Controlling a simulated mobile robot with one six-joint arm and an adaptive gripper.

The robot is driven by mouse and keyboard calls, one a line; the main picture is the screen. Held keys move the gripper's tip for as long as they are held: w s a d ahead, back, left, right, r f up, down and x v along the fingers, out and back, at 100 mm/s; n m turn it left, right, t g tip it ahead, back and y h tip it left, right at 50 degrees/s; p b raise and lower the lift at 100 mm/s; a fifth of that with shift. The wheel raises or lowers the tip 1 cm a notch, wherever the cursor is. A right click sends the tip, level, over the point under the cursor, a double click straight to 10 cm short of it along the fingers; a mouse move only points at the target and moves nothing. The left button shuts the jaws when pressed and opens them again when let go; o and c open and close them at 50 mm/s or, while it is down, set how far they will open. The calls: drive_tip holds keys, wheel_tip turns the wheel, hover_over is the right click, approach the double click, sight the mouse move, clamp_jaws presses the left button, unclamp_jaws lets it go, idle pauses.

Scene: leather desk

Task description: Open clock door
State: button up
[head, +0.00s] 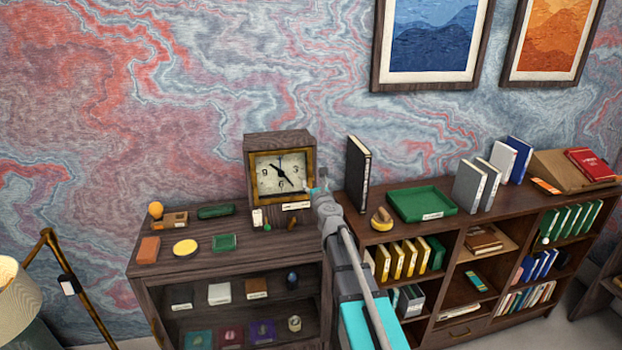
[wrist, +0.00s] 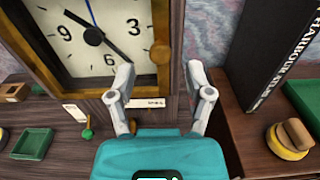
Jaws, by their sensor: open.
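The clock (head: 280,166) is a dark wooden box with a brass-framed door and a pale dial, standing on the left cabinet. In the wrist view the clock door's brass frame (wrist: 106,86) and dial (wrist: 98,34) fill the upper left, and the door looks closed. A round brass knob (wrist: 161,53) sits on the frame's right side. My gripper (wrist: 163,80) is open, its two fingers spread just below and around the knob's line of sight; I cannot tell whether they touch anything. In the head view my gripper (head: 318,186) is at the clock's lower right corner.
A black book (head: 357,173) stands upright to the right of the clock, with a yellow-based brush (head: 381,218) and a green tray (head: 422,203) near it. Small items, including a green dish (head: 224,242), lie on the left cabinet top (head: 205,260).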

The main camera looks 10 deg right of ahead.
sight(311, 178)
drive_tip(key=shift+w, duration=2.15)
clamp_jaws()
